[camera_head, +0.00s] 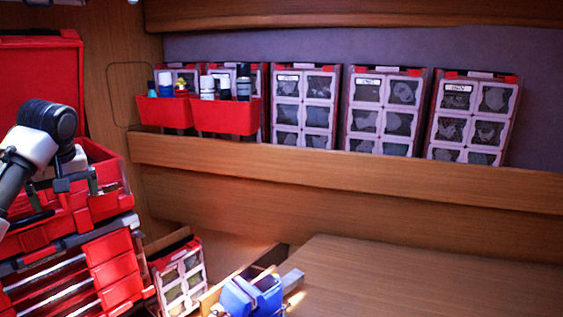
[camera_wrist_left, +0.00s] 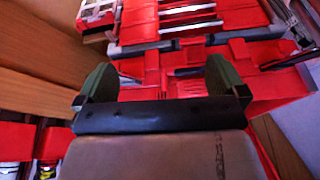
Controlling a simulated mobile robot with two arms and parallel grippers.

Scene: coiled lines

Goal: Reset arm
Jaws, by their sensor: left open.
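My left arm comes in from the left in the head view. Its gripper (camera_head: 78,184) is over the open red toolbox (camera_head: 105,206), in front of its upper part. In the left wrist view the two green-grey fingers (camera_wrist_left: 160,78) stand wide apart with nothing between them. Red toolbox parts and drawers (camera_wrist_left: 195,45) show beyond the fingers. I cannot tell whether the fingertips touch the toolbox. My right gripper is in neither view.
Red bins (camera_head: 228,117) with bottles and several organizer cases (camera_head: 385,110) stand on a wooden shelf (camera_head: 340,170). Another case (camera_head: 181,277) leans beside the toolbox. A blue object (camera_head: 252,296) sits at the bottom. The wooden surface (camera_head: 420,280) at right is clear.

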